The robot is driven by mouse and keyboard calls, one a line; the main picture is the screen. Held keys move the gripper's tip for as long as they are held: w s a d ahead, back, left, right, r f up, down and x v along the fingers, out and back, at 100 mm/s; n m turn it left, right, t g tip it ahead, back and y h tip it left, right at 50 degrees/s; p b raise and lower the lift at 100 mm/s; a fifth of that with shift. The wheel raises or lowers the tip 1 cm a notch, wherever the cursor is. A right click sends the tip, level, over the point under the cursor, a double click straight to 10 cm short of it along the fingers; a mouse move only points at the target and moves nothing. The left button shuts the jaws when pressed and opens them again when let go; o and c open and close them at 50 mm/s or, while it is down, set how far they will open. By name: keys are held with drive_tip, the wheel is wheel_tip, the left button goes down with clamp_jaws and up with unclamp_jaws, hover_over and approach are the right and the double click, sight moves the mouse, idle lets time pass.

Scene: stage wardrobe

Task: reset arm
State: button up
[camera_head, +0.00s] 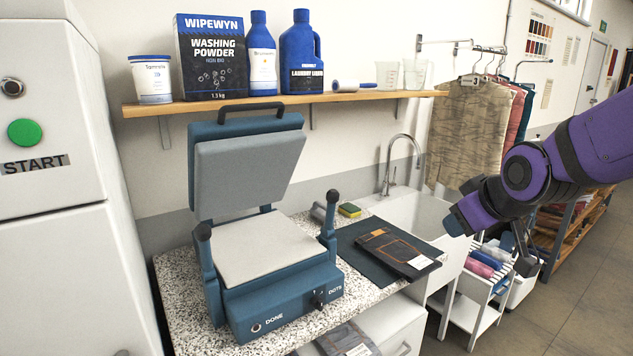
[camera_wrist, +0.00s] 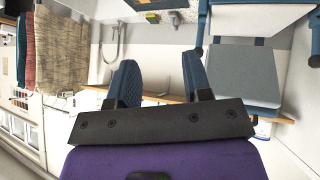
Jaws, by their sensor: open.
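My purple arm reaches in from the right in the head view. My gripper (camera_wrist: 158,82) shows in the wrist view with its two blue fingers apart and nothing between them. In the head view the gripper's end hangs in the air in front of the sink, right of the counter, apart from everything. Its fingertips are partly hidden there by the wrist.
A blue heat press (camera_head: 265,270) stands open on the speckled counter (camera_head: 185,310). A dark folded garment packet (camera_head: 400,252) lies on a dark mat (camera_head: 357,250) beside it. A sink (camera_head: 425,213), a white rolling cart (camera_head: 463,312) and hanging clothes (camera_head: 468,132) are near my arm.

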drive_tip(key=s+d+r+m+g, duration=0.1)
drive_tip(key=s+d+r+m, duration=0.1)
drive_tip(key=s, duration=0.8)
drive_tip(key=s+d+r+m+g+h, duration=0.1)
drive_tip(key=s+d+r+m+g, duration=0.1)
drive_tip(key=s, duration=0.7)
drive_tip(key=shift+s+d+r+m, duration=0.25)
drive_tip(key=shift+s+r+m, duration=0.15)
drive_tip(key=shift+r+m, duration=0.45)
drive_tip(key=shift+r, duration=0.1)
